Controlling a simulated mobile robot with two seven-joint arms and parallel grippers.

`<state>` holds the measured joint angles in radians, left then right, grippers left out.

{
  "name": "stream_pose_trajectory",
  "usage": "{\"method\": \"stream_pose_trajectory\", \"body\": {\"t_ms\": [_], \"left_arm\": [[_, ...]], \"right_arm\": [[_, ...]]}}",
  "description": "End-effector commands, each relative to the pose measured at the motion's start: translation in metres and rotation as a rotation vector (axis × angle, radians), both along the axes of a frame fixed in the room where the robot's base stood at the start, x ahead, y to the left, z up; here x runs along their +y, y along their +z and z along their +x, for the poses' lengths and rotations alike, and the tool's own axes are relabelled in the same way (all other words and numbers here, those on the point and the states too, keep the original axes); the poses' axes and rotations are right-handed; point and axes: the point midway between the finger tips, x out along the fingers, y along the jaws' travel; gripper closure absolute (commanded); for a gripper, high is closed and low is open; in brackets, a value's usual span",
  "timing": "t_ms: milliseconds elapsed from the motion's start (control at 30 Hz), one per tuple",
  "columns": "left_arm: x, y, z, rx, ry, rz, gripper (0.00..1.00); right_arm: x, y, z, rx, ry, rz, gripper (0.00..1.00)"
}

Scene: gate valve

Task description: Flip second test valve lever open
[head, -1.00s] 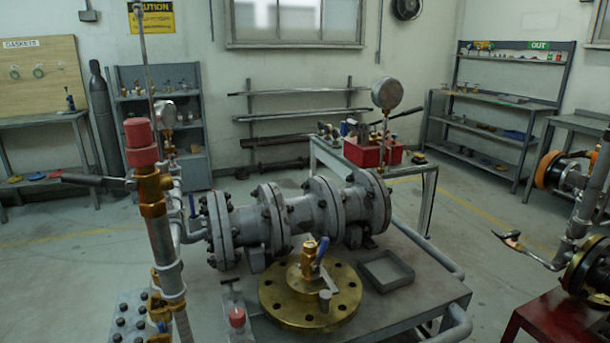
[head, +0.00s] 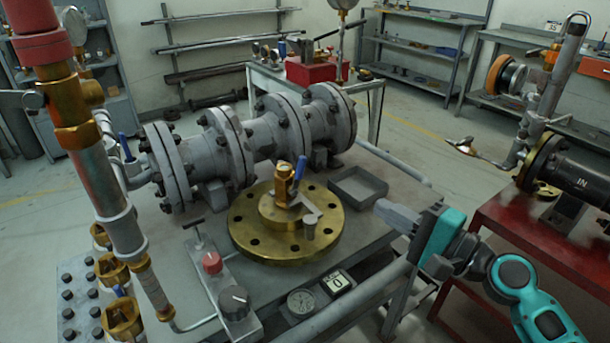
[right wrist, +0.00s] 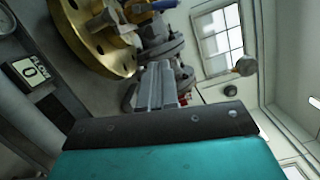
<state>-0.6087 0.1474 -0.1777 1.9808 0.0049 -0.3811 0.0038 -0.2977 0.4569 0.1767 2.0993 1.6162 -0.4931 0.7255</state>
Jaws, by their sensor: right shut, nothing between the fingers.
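A brass valve (head: 284,184) with a blue lever (head: 299,169) stands on a round brass flange (head: 248,238) on the grey bench; the lever points up. Another blue lever (head: 126,148) sits upright by the left piping. A third small blue handle (head: 119,291) shows lower down among brass fittings. Which one is the second test valve I cannot tell. My right gripper (head: 392,213) is shut and empty, to the right of the flange near the grey tray, touching no lever. Its closed fingers (right wrist: 157,85) show in the right wrist view, with the flange (right wrist: 100,45) at upper left. My left gripper is out of view.
A grey tray (head: 357,187) lies behind my right gripper. A grey pipe rail (head: 345,312) runs along the bench front. A red knob (head: 212,263), a gauge (head: 301,303) and a counter (head: 336,282) are near the front. A red table (head: 545,250) with pipework stands at right.

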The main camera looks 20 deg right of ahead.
Motion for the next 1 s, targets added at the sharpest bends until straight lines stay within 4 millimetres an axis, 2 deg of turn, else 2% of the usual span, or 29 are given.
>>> {"method": "stream_pose_trajectory", "body": {"t_ms": [167, 367, 767, 1000], "left_arm": [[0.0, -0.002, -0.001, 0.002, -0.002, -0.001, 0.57], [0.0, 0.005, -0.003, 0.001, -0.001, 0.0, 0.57], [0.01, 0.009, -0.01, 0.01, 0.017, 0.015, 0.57], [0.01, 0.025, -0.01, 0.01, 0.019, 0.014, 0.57]], "right_arm": [[0.0, 0.014, 0.003, -0.001, 0.02, 0.075, 1.0], [0.011, 0.018, 0.023, -0.003, 0.021, 0.076, 1.0], [0.051, 0.021, 0.087, -0.002, 0.02, 0.076, 1.0], [0.081, 0.028, 0.094, 0.0, 0.02, 0.075, 1.0]]}}
